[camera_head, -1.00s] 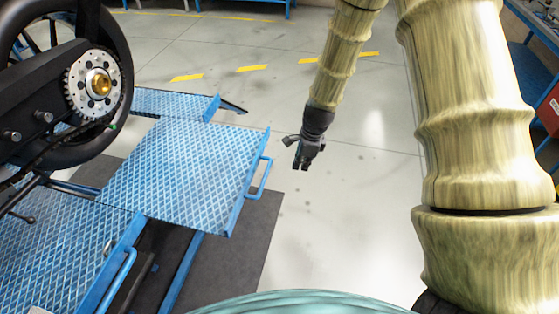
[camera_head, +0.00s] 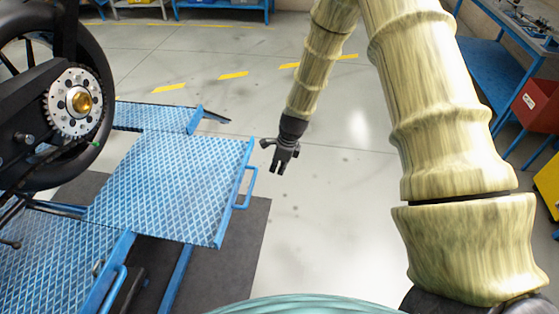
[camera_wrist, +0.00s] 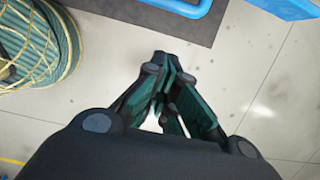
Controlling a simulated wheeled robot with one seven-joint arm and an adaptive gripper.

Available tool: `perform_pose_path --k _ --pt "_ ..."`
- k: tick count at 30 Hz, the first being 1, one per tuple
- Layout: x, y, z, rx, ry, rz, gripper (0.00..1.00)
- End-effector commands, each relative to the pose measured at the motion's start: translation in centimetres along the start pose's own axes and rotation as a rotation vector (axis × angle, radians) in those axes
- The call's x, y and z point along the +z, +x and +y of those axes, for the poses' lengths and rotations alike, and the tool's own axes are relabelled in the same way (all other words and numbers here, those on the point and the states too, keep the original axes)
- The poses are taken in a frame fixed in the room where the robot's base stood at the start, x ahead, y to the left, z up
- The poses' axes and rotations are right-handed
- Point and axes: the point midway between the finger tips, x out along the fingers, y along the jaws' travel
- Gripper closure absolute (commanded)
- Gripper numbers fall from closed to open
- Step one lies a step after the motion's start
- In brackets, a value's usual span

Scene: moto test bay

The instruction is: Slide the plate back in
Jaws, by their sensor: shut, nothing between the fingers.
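The blue diamond-tread plate (camera_head: 172,190) juts out to the right from the motorcycle lift. A blue bar handle (camera_head: 245,188) is fixed along its right edge. In the wrist view a blue handle (camera_wrist: 182,6) shows at the top edge. My gripper (camera_head: 278,171) hangs to the right of the handle, apart from it, over the grey floor. In the wrist view my gripper (camera_wrist: 168,62) has its fingers together and nothing between them.
A motorcycle wheel with a sprocket (camera_head: 75,101) stands at the left on the blue lift deck (camera_head: 50,262). A dark mat (camera_head: 240,255) lies under the plate. A blue workbench (camera_head: 488,75) and red box (camera_head: 537,102) stand at the right. Open floor lies behind my gripper.

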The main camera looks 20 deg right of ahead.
Motion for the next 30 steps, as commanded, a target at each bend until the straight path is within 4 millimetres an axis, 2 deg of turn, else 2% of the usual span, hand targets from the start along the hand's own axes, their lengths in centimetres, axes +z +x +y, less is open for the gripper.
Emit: perform_pose_path --k 7,12,18,30 --pt "-0.1 2.7 0.1 0.002 0.001 0.001 1.0" --pt "2.1 3.5 0.1 0.001 -0.001 0.001 1.0" --pt "3.3 4.2 0.0 0.001 -0.001 0.001 1.0" --pt "3.6 4.4 0.1 0.001 -0.001 0.001 1.0"
